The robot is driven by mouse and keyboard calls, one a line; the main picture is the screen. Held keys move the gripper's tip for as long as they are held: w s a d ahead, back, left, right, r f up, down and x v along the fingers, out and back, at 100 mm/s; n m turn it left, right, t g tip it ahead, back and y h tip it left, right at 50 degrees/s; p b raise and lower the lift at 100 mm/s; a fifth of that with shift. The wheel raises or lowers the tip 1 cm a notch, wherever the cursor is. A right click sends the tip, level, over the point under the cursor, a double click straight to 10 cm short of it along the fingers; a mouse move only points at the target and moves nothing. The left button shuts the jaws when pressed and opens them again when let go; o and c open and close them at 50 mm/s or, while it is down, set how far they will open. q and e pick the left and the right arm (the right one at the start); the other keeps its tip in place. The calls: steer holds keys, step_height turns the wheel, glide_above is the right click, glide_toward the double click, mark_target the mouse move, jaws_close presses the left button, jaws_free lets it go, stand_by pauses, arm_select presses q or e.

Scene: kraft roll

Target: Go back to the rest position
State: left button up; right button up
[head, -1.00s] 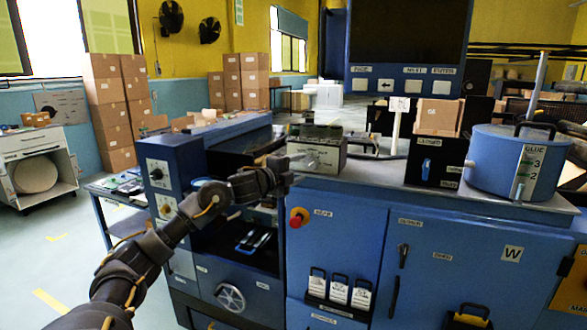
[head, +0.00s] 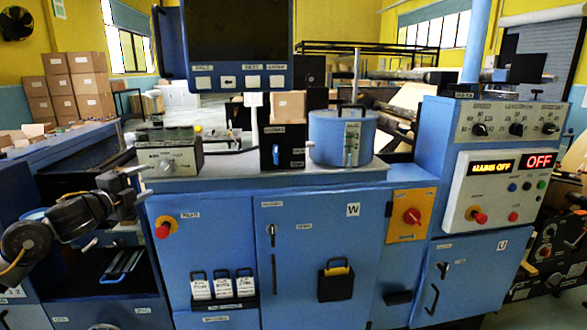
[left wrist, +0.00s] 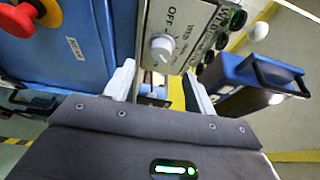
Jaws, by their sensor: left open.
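My left gripper (head: 137,184) is at the left of the head view, in front of the blue machine (head: 330,235). Its fingers are apart and nothing shows between them. It is below and left of the small grey box with a knob (head: 172,160) on the machine's top. In the left wrist view the pale fingers of the gripper (left wrist: 162,88) stand apart, with a grey panel with a knob marked OFF (left wrist: 172,42) beyond them. My right gripper is in neither view.
A red stop knob (head: 163,230) is just right of my left gripper. A blue glue pot (head: 342,137) and a dark screen (head: 238,32) are farther right. A control panel (head: 497,190) reads OFF. A recess with dark handles (head: 122,265) lies below the gripper.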

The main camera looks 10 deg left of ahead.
arm_select(q)
steer(key=s+d+f+n+g, duration=0.25)
steer(key=s+d+f, duration=0.2)
steer(key=f, duration=0.55)
steer(key=s+d+f+n+g+y, duration=0.1)
steer(key=s+d+f+n, duration=0.2)
steer(key=d+f, duration=0.5)
steer(key=s+d+f+n+g, duration=0.2)
steer(key=s+d+f, duration=0.1)
steer(key=f, duration=0.8)
steer(key=s+d+f+n+g, duration=0.3)
steer(key=s+f, duration=0.2)
steer(key=s, duration=0.6)
steer(key=s+d+f+n+g, duration=0.3)
steer(key=s+d+f, duration=0.15)
steer(key=s, duration=0.65)
steer(key=s+d+f+n+g, duration=0.3)
steer(key=s+f+n, duration=0.15)
steer(key=s, duration=0.55)
step_height(320, 180, down, 26)
steer(key=s+m+g, duration=0.1)
steer(key=s, duration=0.1)
steer(key=s+a+f+g, duration=0.1)
steer(key=s+a+f, duration=0.2)
steer(key=s+f, duration=1.2)
steer(key=shift+s+f+y, duration=0.3)
steer(key=shift+s+f, duration=0.1)
steer(key=shift+s, duration=0.1)
